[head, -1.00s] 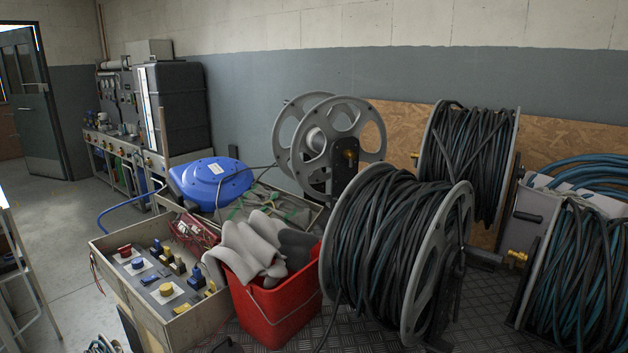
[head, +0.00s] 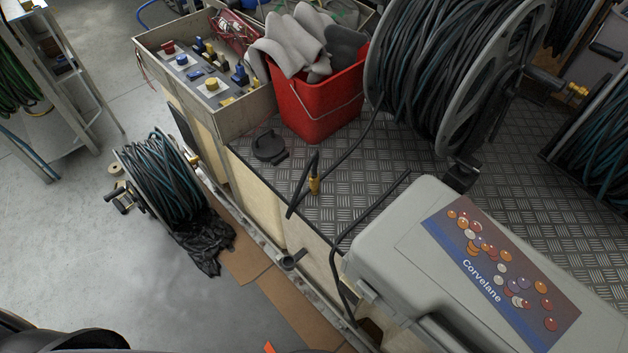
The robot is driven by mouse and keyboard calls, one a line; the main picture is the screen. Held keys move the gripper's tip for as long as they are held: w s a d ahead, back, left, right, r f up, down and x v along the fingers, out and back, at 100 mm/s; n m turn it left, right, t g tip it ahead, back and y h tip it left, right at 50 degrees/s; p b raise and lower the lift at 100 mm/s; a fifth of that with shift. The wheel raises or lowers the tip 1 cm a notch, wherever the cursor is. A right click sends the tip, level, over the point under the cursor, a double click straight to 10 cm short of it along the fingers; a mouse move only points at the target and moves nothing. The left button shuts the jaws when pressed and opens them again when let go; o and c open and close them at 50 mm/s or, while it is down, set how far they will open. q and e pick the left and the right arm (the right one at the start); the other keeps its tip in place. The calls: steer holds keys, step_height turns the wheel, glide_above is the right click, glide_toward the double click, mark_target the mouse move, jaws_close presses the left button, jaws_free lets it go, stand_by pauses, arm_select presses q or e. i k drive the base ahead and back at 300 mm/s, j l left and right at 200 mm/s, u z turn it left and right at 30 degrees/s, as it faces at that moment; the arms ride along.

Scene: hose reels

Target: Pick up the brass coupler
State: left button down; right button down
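Another brass fitting (head: 578,89) sits on the reel hardware at the upper right. Neither of my grippers is in view.
A red bucket (head: 298,108) with grey cloths and a crate of switches (head: 258,103) stand behind the coupler. A grey Corvelane case (head: 405,240) lies to its right. The large reel (head: 492,92) is behind. A smaller reel (head: 163,180) stands on the floor.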

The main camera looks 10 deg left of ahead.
mark_target(314, 178)
steer(key=i+j, duration=0.1)
steer(key=j, duration=0.2)
steer(key=i+j, duration=0.15)
steer(key=j, duration=0.2)
steer(key=i+j+z, duration=0.15)
steer(key=j+z, duration=0.3)
steer(key=j, duration=0.2)
steer(key=i+j+z, duration=0.1)
steer(key=j+z, duration=0.4)
steer(key=j, duration=0.2)
